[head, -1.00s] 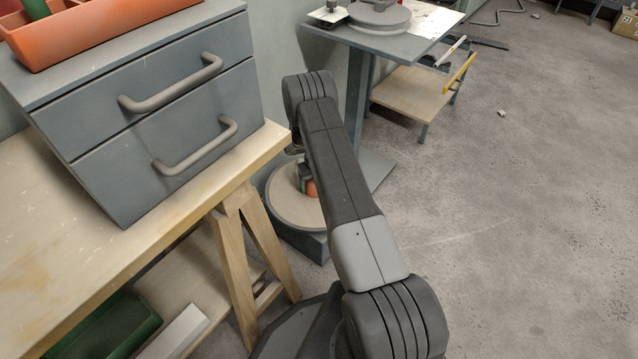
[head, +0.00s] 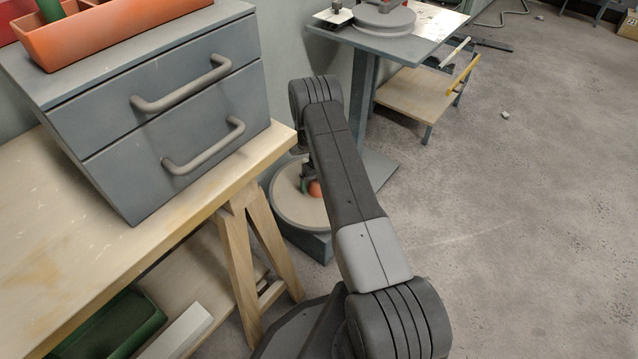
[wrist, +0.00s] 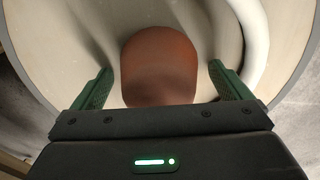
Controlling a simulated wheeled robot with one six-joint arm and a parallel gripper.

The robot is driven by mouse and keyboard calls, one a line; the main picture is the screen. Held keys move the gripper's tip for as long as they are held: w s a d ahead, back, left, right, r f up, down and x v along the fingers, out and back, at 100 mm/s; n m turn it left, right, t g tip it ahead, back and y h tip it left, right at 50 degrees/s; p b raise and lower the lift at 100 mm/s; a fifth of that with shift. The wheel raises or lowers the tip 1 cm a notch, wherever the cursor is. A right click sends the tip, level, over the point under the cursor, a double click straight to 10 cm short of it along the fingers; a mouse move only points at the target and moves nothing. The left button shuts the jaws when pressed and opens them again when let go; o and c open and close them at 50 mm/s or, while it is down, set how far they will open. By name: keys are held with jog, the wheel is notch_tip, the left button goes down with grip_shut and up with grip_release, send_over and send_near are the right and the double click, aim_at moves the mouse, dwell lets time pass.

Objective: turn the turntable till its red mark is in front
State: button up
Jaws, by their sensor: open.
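The turntable (head: 284,212), a pale round disc with a grey rim on a low grey block, stands on the floor beyond the trestle. A reddish, rounded knob (head: 314,189) stands on its disc, partly hidden behind my arm. In the wrist view the knob (wrist: 160,62) sits between the two green fingers of my gripper (wrist: 160,72), which is open, with gaps on both sides. A white curved band (wrist: 255,45) shows at the right on the disc. I cannot make out a separate red mark on the turntable.
A workbench (head: 90,262) with a grey drawer unit (head: 190,115) stands at left, close to my arm. A grey table (head: 425,45) with a round grey disc (head: 385,18) is behind. A low wooden shelf (head: 412,92) sits under it. The floor at right is mostly clear.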

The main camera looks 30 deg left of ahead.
notch_tip(320, 180, up, 14)
jog(key=p, duration=0.3)
jog(key=shift+f, duration=0.1)
